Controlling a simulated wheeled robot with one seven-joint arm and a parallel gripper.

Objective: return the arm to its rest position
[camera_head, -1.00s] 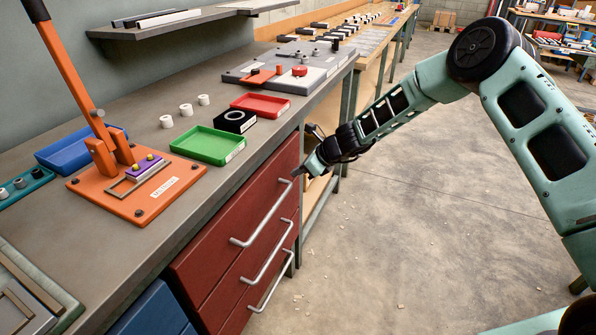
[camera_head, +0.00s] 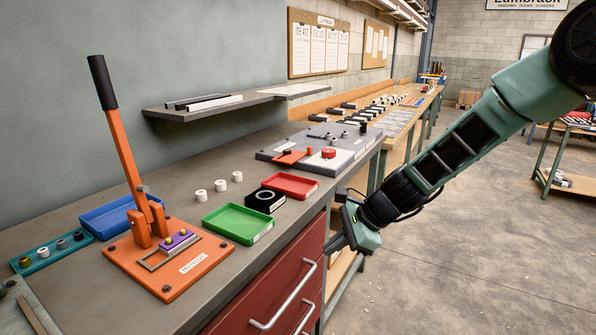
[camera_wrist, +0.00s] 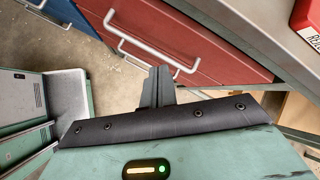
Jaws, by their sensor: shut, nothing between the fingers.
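My gripper (camera_head: 336,243) is at the end of my green arm, beside the front edge of the bench and level with the top red drawer (camera_head: 275,290). In the wrist view my gripper's fingers (camera_wrist: 158,88) are together with nothing between them. They point toward the red drawer fronts (camera_wrist: 190,35), and a silver drawer handle (camera_wrist: 150,45) shows just beyond them. I cannot tell how far the fingertips are from the handle.
Open concrete floor (camera_head: 440,285) lies to the right.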

